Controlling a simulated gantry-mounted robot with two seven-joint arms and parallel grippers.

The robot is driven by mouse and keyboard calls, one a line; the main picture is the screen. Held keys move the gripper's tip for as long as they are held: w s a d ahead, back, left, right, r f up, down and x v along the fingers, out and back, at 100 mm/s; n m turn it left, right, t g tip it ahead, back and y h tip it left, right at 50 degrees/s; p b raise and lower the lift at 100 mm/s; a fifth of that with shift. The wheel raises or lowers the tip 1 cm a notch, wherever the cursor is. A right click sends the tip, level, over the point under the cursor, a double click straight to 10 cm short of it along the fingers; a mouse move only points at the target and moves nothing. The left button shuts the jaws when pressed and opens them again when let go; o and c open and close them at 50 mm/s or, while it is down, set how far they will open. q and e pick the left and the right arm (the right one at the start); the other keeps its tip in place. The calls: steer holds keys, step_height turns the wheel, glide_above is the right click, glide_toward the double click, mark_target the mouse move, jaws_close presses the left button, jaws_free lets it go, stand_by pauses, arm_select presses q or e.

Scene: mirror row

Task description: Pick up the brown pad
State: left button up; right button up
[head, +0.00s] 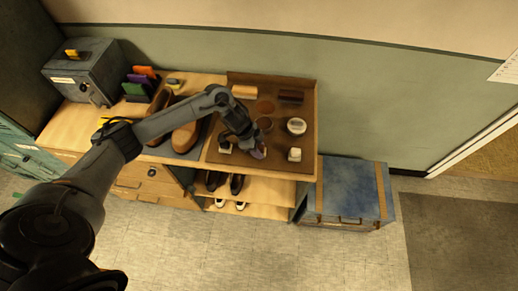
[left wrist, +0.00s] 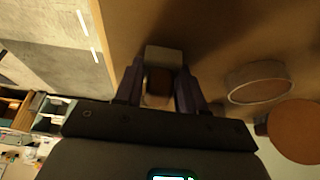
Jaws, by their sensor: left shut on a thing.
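A pale part (left wrist: 163,57) shows just beyond the brown face, between the fingertips. In the head view the gripper mostly hides the pad. Whether the pad touches the mat is hard to tell. My right gripper is in neither view.
A blue chest (head: 352,190) stands lower right.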

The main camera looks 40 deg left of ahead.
mark_target(261, 148)
arm_select(q)
steer(key=shift+r, duration=0.1)
steer(key=shift+r, duration=0.5)
steer(key=r, duration=0.1)
steer(key=d+r+b, duration=0.1)
steer(key=r, duration=0.1)
steer(key=shift+w+d+r, duration=0.1)
steer(key=shift+r, duration=0.15)
steer(key=w+d+r, duration=0.1)
steer(key=d+r, duration=0.5)
steer(key=d, duration=0.4)
steer(key=shift+w+d+r, duration=0.2)
steer(key=shift+w+d, duration=0.05)
steer(key=o, duration=0.5)
steer(key=c, duration=0.4)
